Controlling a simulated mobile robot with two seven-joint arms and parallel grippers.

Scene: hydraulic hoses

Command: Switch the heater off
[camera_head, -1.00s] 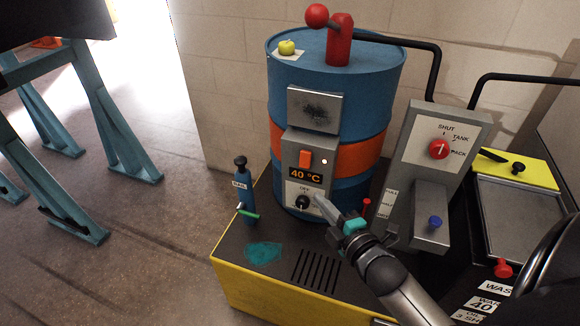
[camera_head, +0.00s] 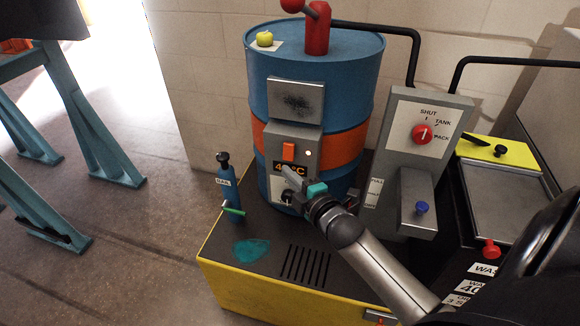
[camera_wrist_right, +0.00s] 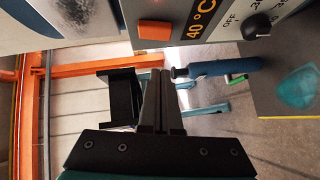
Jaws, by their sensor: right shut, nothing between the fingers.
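The heater is a grey control box (camera_head: 276,144) on the front of a blue drum (camera_head: 320,90) with an orange band. It has an orange rocker switch (camera_head: 289,151), a small lit white lamp (camera_head: 308,153), an orange "40 °C" display and a black knob (camera_head: 287,197) with an OFF mark. My right gripper (camera_head: 288,174) is shut and empty, in front of the display and below the switch, partly covering the digits. In the right wrist view the switch (camera_wrist_right: 155,30), display (camera_wrist_right: 201,20) and knob (camera_wrist_right: 256,26) show beyond the fingers (camera_wrist_right: 157,100). I cannot tell whether it touches the box. My left gripper is not in view.
A blue bottle (camera_head: 227,190) with a green lever stands at the left edge of the yellow-sided bench (camera_head: 240,285). A grey panel (camera_head: 400,150) with a red dial (camera_head: 423,134) stands to the right.

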